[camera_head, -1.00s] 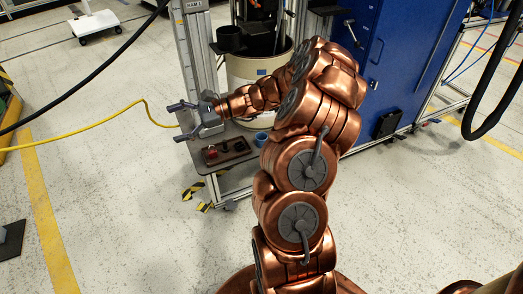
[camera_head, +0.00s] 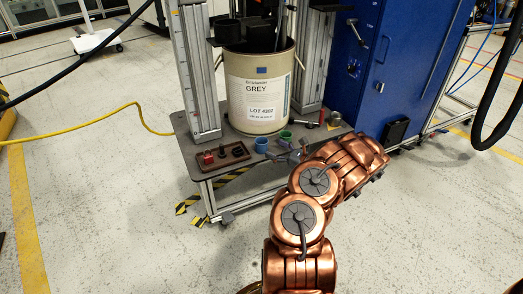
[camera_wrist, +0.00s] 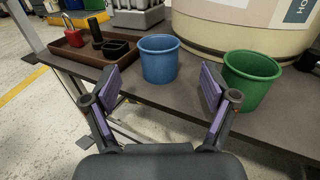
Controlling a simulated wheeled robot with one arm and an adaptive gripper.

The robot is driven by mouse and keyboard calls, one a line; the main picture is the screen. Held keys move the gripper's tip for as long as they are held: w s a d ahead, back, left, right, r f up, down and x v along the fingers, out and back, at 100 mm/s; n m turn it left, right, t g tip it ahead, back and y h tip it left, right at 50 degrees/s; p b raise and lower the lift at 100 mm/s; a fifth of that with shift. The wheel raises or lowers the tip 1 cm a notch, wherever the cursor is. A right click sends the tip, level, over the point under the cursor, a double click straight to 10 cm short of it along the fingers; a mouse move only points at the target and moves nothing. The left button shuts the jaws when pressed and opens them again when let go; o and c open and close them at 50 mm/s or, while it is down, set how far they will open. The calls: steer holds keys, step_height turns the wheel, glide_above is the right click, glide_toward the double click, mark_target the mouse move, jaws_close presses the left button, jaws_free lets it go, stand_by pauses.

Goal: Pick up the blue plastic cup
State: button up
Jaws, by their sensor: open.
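The blue plastic cup (camera_wrist: 160,62) stands upright on the dark shelf of the frame, near its front edge. It also shows small in the head view (camera_head: 261,145). In the wrist view my gripper (camera_wrist: 155,85) is open, with its two fingers spread left and right of the cup's line. The cup shows between and beyond the fingertips, and nothing is held. In the head view my gripper (camera_head: 292,156) is small, low in front of the shelf's edge and partly hidden by my arm.
A green cup (camera_wrist: 251,78) stands just right of the blue cup, close to the right finger. A brown tray (camera_wrist: 75,54) with a red padlock (camera_wrist: 72,30) lies to the left. A large drum (camera_head: 260,88) stands behind. A blue cabinet (camera_head: 385,70) stands to the right.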

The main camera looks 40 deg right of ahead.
mark_target(267, 144)
steer(key=shift+w+a+r+b, duration=0.15)
steer(key=shift+w+b, duration=0.35)
steer(key=shift+w, duration=0.65)
steer(key=shift+w+a+f+b, duration=0.1)
steer(key=shift+w+a+b, duration=0.15)
steer(key=shift+w+b, duration=0.65)
steer(key=shift+w+a+r+b, duration=0.1)
steer(key=shift+w+a+b, duration=0.1)
steer(key=shift+w, duration=1.25)
steer(key=c, duration=1.2)
steer(key=shift+o, duration=0.2)
steer(key=shift+r, duration=0.1)
